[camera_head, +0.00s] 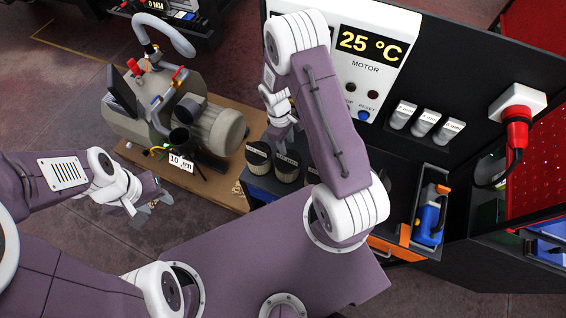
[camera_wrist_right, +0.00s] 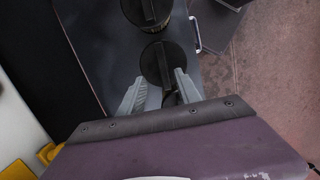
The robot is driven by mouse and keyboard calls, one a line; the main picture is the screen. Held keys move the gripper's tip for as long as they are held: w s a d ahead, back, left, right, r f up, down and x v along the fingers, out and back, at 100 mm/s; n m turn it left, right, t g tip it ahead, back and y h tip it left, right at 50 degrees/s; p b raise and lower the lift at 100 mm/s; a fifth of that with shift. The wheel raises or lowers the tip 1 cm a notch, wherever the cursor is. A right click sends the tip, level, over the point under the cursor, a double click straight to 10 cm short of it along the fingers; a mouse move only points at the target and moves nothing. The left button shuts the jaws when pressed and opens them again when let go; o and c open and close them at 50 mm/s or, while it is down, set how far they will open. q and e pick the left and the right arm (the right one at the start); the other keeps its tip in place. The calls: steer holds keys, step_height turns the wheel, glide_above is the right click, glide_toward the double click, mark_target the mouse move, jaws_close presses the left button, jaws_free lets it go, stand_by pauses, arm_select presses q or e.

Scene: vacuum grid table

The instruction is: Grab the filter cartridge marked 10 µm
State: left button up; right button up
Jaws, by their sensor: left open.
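Black-capped filter cartridges stand in a row on the dark bench, one at the left (camera_head: 258,154) and one beside it (camera_head: 288,166). Their white labels are too small to read, so I cannot tell which is marked 10 µm. A white tag (camera_head: 180,163) reading 10 with a blurred unit hangs by the pump. My right gripper (camera_head: 286,132) is above the row. In the right wrist view its fingers (camera_wrist_right: 160,86) are apart, with a round black cap (camera_wrist_right: 155,58) just beyond and between the tips. My left gripper (camera_head: 146,202) is open and empty, left of the bench.
A temperature control box (camera_head: 370,50) and labelled white cylinders (camera_head: 425,123) are on the back panel. A blue tool (camera_head: 430,218) lies in a tray at right. Floor around my left gripper is clear.

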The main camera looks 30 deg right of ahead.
mark_target(288, 155)
step_height(288, 155, down, 2)
steer(key=shift+s+f+p, duration=0.1)
steer(key=shift+s+p, duration=0.05)
steer(key=shift+p, duration=0.15)
steer(key=shift+d+f, duration=0.15)
steer(key=shift+f, duration=0.05)
steer(key=shift+s+d+f, duration=0.1)
steer(key=shift+f, duration=0.05)
steer(key=f+p, duration=0.1)
steer(key=f, duration=0.1)
steer(key=s+f+p, duration=0.1)
steer(key=shift+a+f, duration=0.2)
steer(key=shift+f, duration=0.15)
steer(key=shift+w+f, duration=0.1)
steer(key=shift+f, duration=0.45)
steer(key=shift+d, duration=0.1)
steer(key=shift+f, duration=0.1)
